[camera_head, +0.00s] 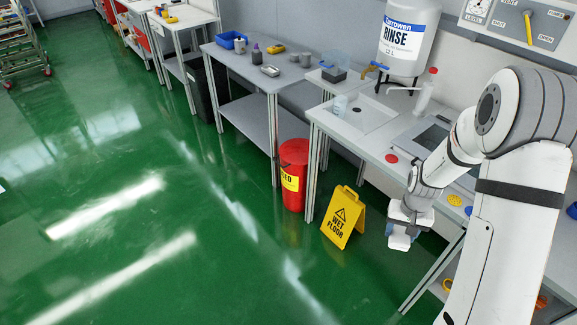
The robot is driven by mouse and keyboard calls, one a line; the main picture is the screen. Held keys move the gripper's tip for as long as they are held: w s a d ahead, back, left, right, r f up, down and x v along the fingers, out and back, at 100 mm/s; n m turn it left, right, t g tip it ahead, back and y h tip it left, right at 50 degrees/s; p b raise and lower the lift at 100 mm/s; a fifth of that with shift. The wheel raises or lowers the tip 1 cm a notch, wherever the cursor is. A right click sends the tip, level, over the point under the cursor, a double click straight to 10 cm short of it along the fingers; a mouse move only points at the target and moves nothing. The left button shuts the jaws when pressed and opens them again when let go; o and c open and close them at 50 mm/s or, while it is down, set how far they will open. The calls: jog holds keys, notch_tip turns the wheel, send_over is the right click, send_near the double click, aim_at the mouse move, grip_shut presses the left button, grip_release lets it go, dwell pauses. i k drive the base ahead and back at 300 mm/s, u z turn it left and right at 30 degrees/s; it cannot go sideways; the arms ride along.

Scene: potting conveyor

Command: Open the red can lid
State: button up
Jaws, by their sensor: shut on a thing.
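The red can (293,195) stands on the green floor by the bench legs, left of the yellow sign. It has a yellow label, and its red lid (294,147) looks closed on top. My gripper (401,241) hangs in front of the sink bench, to the right of the can and apart from it. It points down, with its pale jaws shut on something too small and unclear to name. It does not touch the can or the lid.
A yellow wet floor sign (344,216) stands between the can and my gripper. The sink bench (340,124) and the grey bench (246,79) run behind the can. The green floor to the left is open.

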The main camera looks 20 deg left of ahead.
aim_at(294, 151)
jog(key=i, duration=0.2)
jog(key=u, duration=2.15)
jog(key=k, duration=1.25)
jog(key=z, duration=0.75)
jog(key=i, duration=0.45)
jog(key=z, duration=0.7)
jog(key=i, duration=1)
jog(key=u, duration=0.75)
